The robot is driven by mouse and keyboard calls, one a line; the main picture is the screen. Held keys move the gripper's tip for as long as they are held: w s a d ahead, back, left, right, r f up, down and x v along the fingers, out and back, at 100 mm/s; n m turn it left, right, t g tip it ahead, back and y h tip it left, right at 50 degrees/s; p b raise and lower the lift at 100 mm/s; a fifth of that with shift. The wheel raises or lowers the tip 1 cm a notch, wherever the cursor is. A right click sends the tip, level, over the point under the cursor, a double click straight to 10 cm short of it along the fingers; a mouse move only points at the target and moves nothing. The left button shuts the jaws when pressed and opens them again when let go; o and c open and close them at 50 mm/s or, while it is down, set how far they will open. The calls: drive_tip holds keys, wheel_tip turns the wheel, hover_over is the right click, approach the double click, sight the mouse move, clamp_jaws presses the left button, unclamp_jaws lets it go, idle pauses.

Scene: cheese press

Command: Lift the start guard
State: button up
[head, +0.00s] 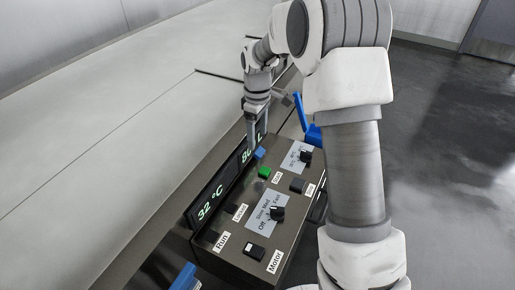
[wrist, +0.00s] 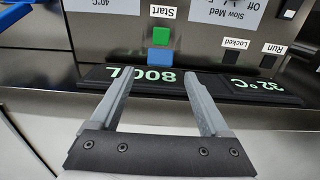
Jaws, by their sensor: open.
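The green start button (wrist: 161,34) sits beside the "Start" label on the dark panel in the wrist view. In the head view the green button (head: 264,172) shows near the middle of the panel. A small blue block (wrist: 159,57) adjoins it on the side toward my gripper; it may be the start guard, but I cannot tell. It also shows in the head view (head: 259,153). My gripper (wrist: 158,76) is open, with nothing between its fingers. In the head view my gripper (head: 257,141) is at the panel's far end, close to the blue block.
The control panel (head: 232,258) carries knobs, switches and labels. A display (head: 211,200) reading 32 °C stands along its left edge. Blue parts show beyond the panel (head: 312,135) and at its near end (head: 186,277). A wide pale surface (head: 90,130) lies left.

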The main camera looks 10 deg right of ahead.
sight(257, 156)
wheel_tip(257, 156, down, 5)
drive_tip(key=shift+f, duration=0.1)
idle(0.3)
